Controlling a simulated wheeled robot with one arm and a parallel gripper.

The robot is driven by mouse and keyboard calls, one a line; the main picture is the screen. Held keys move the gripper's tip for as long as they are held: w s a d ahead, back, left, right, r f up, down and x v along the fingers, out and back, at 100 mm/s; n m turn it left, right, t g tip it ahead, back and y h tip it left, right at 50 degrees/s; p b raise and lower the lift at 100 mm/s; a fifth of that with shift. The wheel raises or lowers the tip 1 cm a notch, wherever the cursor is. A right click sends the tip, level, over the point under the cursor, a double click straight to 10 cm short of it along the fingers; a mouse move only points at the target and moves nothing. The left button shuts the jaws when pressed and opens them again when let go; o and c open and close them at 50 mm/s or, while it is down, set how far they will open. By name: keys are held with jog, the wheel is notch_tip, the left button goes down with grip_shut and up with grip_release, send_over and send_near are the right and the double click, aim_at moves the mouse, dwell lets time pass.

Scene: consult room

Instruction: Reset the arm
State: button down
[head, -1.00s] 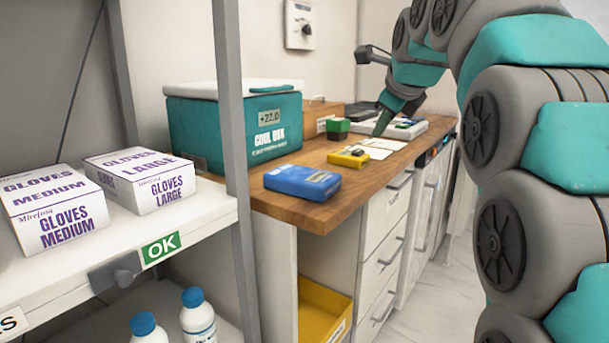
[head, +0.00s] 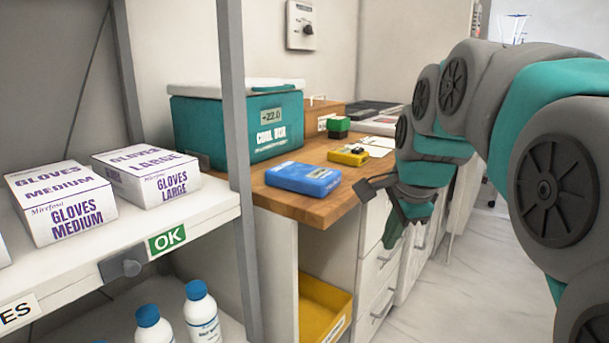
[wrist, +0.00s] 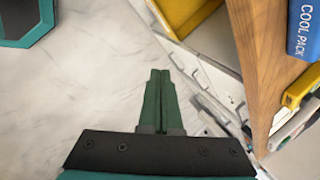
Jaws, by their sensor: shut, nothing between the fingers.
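My gripper (head: 392,236) is shut and empty in the head view. It points down in front of the white drawers, beside the counter's front edge. My arm bends in from the right side of that view. In the wrist view the green fingers (wrist: 158,82) lie together, with the marble-look floor (wrist: 80,95) below and the counter edge to their right. Nothing is held.
The wooden counter (head: 305,208) holds a teal cool box (head: 215,135), a blue cool pack (head: 302,178) and a yellow case (head: 348,155). Shelves with glove boxes (head: 148,173) and bottles (head: 203,315) stand left. A yellow bin (head: 322,308) sits under the counter. Floor at right is clear.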

jog(key=s+f+n+g, duration=0.3)
jog(key=s+f+n, duration=0.5)
jog(key=s+f, duration=0.3)
jog(key=s+f+n+g, duration=0.3)
jog(key=s+f+n, duration=0.4)
jog(key=s, duration=1.1)
notch_tip(320, 180, down, 4)
jog(key=shift+s+r+n+g+h, duration=0.15)
jog(key=shift+s+n+g+h, duration=0.15)
jog(key=shift+n, duration=0.1)
jog(key=c, duration=1.5)
grip_release()
jog(key=shift+w, duration=0.1)
